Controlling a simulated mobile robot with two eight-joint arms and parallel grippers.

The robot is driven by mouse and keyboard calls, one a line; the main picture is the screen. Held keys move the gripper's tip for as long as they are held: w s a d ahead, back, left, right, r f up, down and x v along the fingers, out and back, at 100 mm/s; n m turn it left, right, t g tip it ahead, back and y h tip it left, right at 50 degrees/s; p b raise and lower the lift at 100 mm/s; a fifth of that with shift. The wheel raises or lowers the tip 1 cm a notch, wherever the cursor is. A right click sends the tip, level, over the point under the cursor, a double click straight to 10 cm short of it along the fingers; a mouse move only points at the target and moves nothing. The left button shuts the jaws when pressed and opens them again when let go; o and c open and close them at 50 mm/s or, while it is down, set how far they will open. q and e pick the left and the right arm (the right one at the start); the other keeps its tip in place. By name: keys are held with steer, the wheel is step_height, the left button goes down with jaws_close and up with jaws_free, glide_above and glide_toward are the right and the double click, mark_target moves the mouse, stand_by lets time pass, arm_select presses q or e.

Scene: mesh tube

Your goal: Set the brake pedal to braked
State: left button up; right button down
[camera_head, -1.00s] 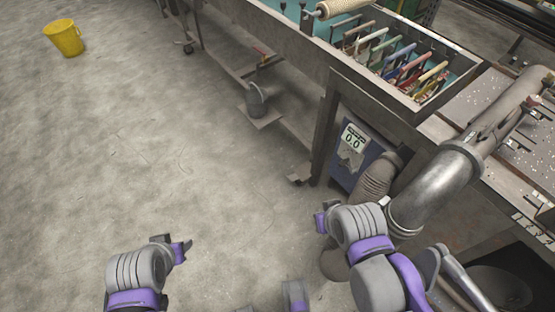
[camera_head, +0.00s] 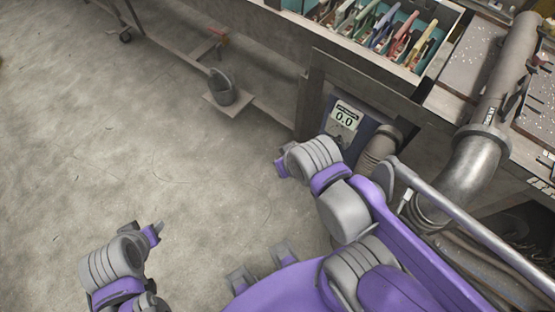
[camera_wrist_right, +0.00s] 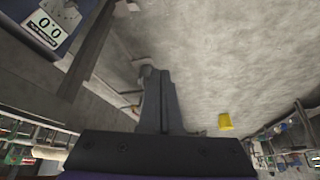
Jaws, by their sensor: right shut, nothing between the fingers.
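I cannot pick out the brake pedal with certainty. The table leg (camera_head: 310,105) runs down behind my right gripper (camera_head: 281,166) in the head view, so its foot is hidden there. In the right wrist view, a small light foot-like part (camera_wrist_right: 130,5) shows at the end of the leg, at the top edge. My right gripper is shut and empty, held in front of the leg; its closed fingers (camera_wrist_right: 155,85) also show in the right wrist view. My left gripper (camera_head: 155,231) hangs over bare floor at lower left, holding nothing visible; its opening is unclear.
A blue box with a 0.0 display (camera_head: 344,118) stands beside the leg, with a ribbed hose (camera_head: 378,158) and a metal pipe (camera_head: 470,165) to its right. A yellow bucket (camera_wrist_right: 225,122) stands on open floor.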

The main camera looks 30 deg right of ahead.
steer(key=w+d+f+n+g+y+b, duration=0.1)
steer(key=w+d+f+b, duration=0.4)
steer(key=w+f, duration=0.55)
steer(key=w+d+f+n+g+b, duration=0.1)
steer(key=w+d+f+b, duration=0.2)
steer(key=w+f+b, duration=0.65)
arm_select(q)
step_height(320, 180, down, 26)
steer(key=g+b, duration=0.1)
steer(key=b, duration=0.7)
steer(key=shift+s, duration=0.4)
arm_select(e)
steer(key=w+d+f+n, duration=0.1)
steer(key=w+d+f, duration=0.1)
steer(key=f, duration=1)
steer(key=w+d+f+n+y, duration=0.1)
steer(key=d+f, duration=0.4)
steer(key=f, duration=0.7)
steer(key=w+d+f, duration=0.4)
steer(key=f, duration=0.9)
steer(key=shift+d+n+g+y, duration=0.25)
steer(key=shift+n+g+y, duration=0.15)
arm_select(q)
steer(key=shift+r, duration=0.1)
